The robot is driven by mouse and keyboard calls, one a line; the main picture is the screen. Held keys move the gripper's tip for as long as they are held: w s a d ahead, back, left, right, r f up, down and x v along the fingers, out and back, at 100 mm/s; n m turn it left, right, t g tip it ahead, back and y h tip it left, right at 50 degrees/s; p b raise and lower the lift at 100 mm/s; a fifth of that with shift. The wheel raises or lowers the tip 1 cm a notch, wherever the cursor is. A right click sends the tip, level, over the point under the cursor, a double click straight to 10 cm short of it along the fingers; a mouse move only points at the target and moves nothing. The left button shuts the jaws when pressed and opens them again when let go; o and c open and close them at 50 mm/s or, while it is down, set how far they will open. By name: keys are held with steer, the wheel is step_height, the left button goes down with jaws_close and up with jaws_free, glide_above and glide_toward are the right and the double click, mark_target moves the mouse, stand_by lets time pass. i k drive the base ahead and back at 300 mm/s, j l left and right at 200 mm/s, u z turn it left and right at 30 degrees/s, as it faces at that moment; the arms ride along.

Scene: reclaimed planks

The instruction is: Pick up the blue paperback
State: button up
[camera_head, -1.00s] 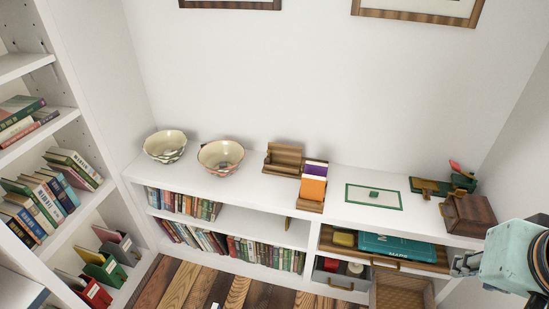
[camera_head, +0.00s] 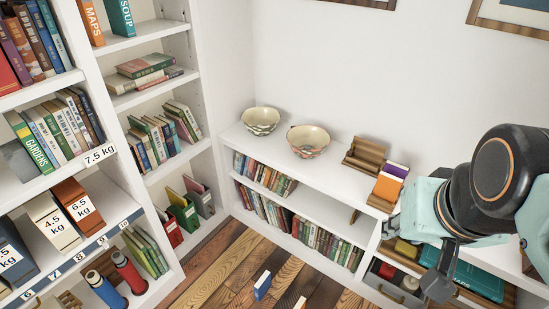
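A small blue book (camera_head: 262,285), which looks like the blue paperback, stands upright on the wooden floor at the bottom centre, with a pale side facing left. My gripper (camera_head: 438,284) hangs at the lower right, in front of the low cabinet, to the right of the blue book and well apart from it. Its fingers are small and partly hidden by my arm, so I cannot tell whether it is open or shut.
Another small book (camera_head: 300,303) is cut off by the bottom edge, right of the blue one. A low white cabinet (camera_head: 325,187) with bowls runs along the back wall. Tall bookshelves (camera_head: 165,75) stand at left. The plank floor (camera_head: 215,277) between is mostly clear.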

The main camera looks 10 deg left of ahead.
mark_target(262, 286)
steer(key=u, duration=0.95)
